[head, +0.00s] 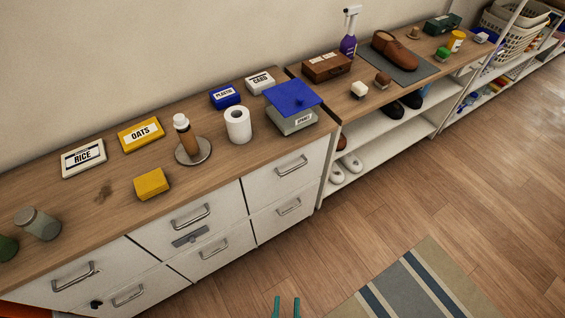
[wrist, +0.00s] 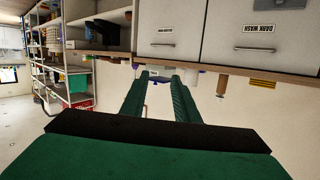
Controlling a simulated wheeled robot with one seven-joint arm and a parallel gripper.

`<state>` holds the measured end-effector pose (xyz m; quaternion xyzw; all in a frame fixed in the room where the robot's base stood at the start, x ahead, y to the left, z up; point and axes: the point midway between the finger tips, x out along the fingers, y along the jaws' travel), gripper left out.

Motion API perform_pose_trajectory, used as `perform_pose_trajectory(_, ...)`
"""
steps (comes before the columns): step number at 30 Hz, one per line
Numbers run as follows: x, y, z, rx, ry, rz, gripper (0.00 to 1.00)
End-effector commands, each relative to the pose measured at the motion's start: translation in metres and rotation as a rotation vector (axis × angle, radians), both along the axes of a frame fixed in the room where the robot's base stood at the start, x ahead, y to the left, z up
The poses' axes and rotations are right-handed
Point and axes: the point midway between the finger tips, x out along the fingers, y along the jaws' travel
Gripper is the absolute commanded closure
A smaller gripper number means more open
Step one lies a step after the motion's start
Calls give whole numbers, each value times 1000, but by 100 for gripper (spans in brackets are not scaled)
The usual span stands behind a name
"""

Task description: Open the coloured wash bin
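My gripper (head: 286,306) shows at the bottom edge of the head view as two teal fingertips held apart. In the wrist view my gripper (wrist: 160,78) is open, with nothing held between its fingers. The wrist picture is upside down. It shows a white front (wrist: 262,28) with an inverted label that seems to read DARK WASH, and another white front (wrist: 168,18) beside it whose label I cannot read. In the head view, white fronts with metal handles (head: 190,217) stand beyond my gripper, apart from it. I cannot tell which front is the coloured wash bin.
The wooden top carries a rice box (head: 83,158), an oats box (head: 141,134), a paper roll (head: 238,125) and a blue-lidded box (head: 292,98). A shoe shelf (head: 388,143) stands to the right. A striped rug (head: 412,285) lies on open floor in front.

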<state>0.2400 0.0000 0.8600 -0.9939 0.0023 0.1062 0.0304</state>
Motion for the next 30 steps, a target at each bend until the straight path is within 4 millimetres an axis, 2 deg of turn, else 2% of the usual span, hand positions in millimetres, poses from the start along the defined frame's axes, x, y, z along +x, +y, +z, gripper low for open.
perform_pose_trajectory(8, 65, -2, -46, 364, -126, -47, 72)
perform_pose_trajectory(15, 143, -1, -80, 740, -227, -84, 72)
perform_pose_trajectory(24, 254, 5, -107, 1217, -332, -140, 72)
perform_pose_trajectory(30, 316, 16, -114, 1479, -375, -172, 72)
